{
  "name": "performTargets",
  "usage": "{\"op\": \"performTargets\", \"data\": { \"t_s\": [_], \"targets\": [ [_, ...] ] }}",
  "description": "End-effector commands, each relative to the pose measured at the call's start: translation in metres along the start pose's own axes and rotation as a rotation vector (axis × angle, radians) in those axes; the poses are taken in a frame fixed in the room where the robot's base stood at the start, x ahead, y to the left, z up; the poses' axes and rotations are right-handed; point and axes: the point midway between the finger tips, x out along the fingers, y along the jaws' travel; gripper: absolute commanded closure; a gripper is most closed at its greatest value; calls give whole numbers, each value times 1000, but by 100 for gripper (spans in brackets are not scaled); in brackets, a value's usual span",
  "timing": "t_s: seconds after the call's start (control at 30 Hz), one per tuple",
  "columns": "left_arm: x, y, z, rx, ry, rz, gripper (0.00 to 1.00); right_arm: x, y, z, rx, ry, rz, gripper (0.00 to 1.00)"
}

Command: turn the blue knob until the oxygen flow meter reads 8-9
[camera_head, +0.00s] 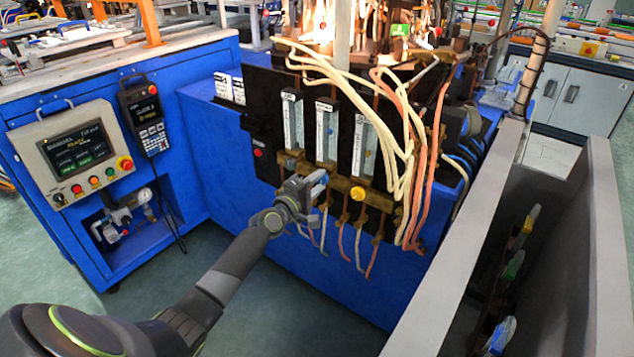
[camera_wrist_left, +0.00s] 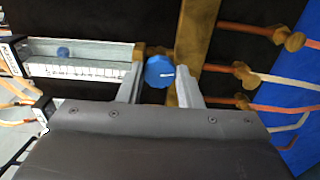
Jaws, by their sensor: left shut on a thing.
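The blue knob (camera_wrist_left: 159,72) sits between the two fingers of my left gripper (camera_wrist_left: 160,88), which is shut on it. A clear flow meter tube (camera_wrist_left: 100,70) runs left from the knob in the left wrist view. Its blue float (camera_wrist_left: 62,51) is near the labelled end, far from the knob; the scale figures are too small to read. In the head view my left gripper (camera_head: 318,182) reaches the brass fittings just below the middle flow meter (camera_head: 326,135). The gripper mostly hides the knob there. My right gripper is not in view.
Other flow meters stand at left (camera_head: 292,122) and right (camera_head: 363,145) on the black panel. Pale and orange hoses (camera_head: 408,170) hang close at the right. A control box (camera_head: 75,152) is at the left. A grey-walled bin (camera_head: 606,250) stands at the right.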

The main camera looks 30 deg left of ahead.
Motion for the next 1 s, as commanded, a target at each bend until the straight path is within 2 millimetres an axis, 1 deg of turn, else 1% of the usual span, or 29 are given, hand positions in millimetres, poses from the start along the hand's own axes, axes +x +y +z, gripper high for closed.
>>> {"op": "performTargets", "data": {
  "t_s": [0.53, 0.57, 0.7, 0.73, 1.0],
  "targets": [
    [0, 0, 0, -28, 1, -1, 91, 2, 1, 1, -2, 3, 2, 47],
    [0, 0, 0, -28, 1, -1, 67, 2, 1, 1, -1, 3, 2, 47],
    [0, 0, 0, -28, 1, -1, 48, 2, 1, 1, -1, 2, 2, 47],
    [0, 0, 0, -28, 1, -1, 46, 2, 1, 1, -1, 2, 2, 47],
    [0, 0, 0, -27, 0, 0, 46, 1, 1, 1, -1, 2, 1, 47]
  ]
}}
